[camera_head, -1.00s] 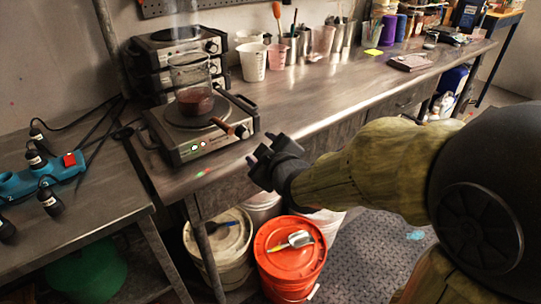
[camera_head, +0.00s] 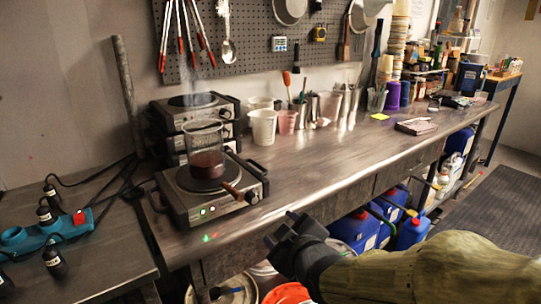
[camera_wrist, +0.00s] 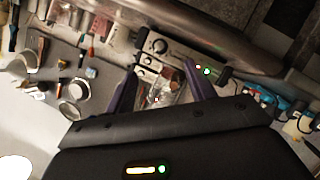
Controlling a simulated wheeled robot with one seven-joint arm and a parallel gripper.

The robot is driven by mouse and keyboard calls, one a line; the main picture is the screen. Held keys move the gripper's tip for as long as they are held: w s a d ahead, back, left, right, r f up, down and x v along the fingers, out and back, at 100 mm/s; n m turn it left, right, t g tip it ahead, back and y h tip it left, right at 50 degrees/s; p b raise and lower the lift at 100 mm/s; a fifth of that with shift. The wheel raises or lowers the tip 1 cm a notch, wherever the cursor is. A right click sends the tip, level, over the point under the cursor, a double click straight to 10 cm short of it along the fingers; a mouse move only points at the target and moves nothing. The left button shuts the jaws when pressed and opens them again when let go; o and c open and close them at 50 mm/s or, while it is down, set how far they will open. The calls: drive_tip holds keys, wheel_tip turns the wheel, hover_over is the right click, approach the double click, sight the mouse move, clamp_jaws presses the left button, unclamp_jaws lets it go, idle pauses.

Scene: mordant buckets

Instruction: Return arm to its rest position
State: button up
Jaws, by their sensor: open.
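My gripper (camera_head: 284,234) hangs in front of the bench edge, right of and nearer than the hot plate, with my arm reaching in from the lower right. It is open and empty. In the wrist view my gripper (camera_wrist: 160,80) shows its two dark fingers spread apart, with nothing held between them. The hot plate (camera_head: 180,208) stands on the bench with lights lit on its front. A glass beaker (camera_head: 205,140) of dark red liquid sits on it, with a brown handle sticking out toward the front right. My gripper is apart from these things.
The metal bench (camera_head: 330,170) is mostly clear in the middle, with cups and tools along the back. An orange bucket (camera_head: 288,293) and a pale bucket (camera_head: 236,290) stand below my gripper. Blue jugs (camera_head: 357,231) stand under the bench. A teal power strip (camera_head: 45,232) lies at left.

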drive_tip(key=s+d+f+m+g+h, duration=0.2)
drive_tip(key=s+d+f+m+g, duration=0.35)
drive_tip(key=f, duration=0.25)
drive_tip(key=s+d+f+m+g+h, duration=0.3)
drive_tip(key=s+d+f+m+g, duration=0.25)
drive_tip(key=d+f, duration=0.2)
wheel_tip(320, 180, up, 24)
drive_tip(key=a+p, duration=0.1)
drive_tip(key=p, duration=2.3)
drive_tip(key=shift+w+r+p, duration=0.15)
drive_tip(key=shift+r+p, duration=0.05)
drive_tip(key=shift+p, duration=0.2)
